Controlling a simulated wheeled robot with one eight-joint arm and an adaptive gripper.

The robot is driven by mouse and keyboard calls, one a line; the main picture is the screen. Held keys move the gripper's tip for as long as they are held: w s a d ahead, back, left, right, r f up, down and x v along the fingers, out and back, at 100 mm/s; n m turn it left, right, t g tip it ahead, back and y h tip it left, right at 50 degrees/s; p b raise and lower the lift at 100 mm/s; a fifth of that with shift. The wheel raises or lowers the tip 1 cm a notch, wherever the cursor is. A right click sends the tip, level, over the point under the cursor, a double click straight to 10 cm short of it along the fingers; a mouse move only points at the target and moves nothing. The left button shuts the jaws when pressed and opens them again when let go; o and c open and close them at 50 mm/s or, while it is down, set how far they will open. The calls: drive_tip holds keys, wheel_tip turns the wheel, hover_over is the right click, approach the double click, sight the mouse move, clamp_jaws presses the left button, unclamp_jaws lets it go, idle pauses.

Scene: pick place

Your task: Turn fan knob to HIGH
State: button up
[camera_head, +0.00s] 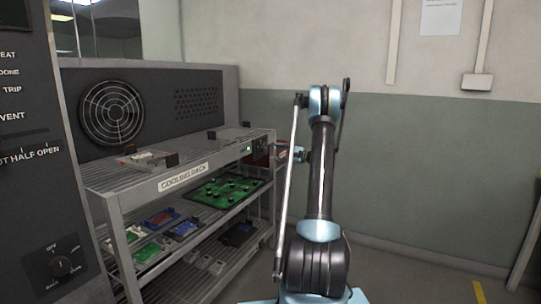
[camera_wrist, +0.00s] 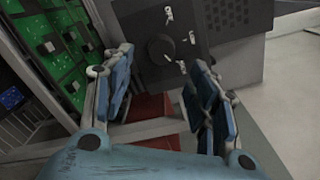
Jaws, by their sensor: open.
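In the wrist view a round dark knob (camera_wrist: 160,48) sits on a dark panel (camera_wrist: 208,22). Small white labels ring it, turned and too blurred to read surely; I cannot tell which label the knob points to. My gripper (camera_wrist: 163,64) is open and empty, with one blue-grey finger on each side below the knob. The fingertips appear apart from the knob. In the head view the gripper end is partly hidden behind my arm, near the right end of the rack.
The cooling rack (camera_head: 183,178) holds a green circuit board (camera_head: 228,188) and several small boards. A fan grille (camera_head: 111,113) is on the grey box behind. Another knob (camera_head: 61,266) is on the dark left cabinet. Floor at right is clear.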

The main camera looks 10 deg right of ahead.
drive_tip(key=v, duration=0.5)
drive_tip(key=s+a+r+n+g+h, duration=0.2)
drive_tip(key=s+a, duration=0.3)
drive_tip(key=s, duration=0.5)
drive_tip(key=s+a+r+n+g+h, duration=0.25)
drive_tip(key=s+a, duration=0.35)
drive_tip(key=s, duration=0.4)
drive_tip(key=s+a+r+n+g+h, duration=0.25)
drive_tip(key=s+a, duration=0.25)
drive_tip(key=s, duration=0.5)
drive_tip(key=s+f+n+h, duration=0.2)
drive_tip(key=s, duration=0.8)
drive_tip(key=s+f+n+h, duration=0.1)
drive_tip(key=s+f, duration=0.2)
drive_tip(key=s, duration=0.6)
drive_tip(key=s+d+f+n+h, duration=0.1)
drive_tip(key=s+d+f+h, duration=0.1)
drive_tip(key=s+f, duration=0.3)
drive_tip(key=s+d+f+n+g+h, duration=0.1)
drive_tip(key=s+d+f, duration=0.3)
drive_tip(key=s, duration=0.7)
drive_tip(key=shift+f+n+h, duration=0.45)
drive_tip(key=shift+n+h, duration=0.35)
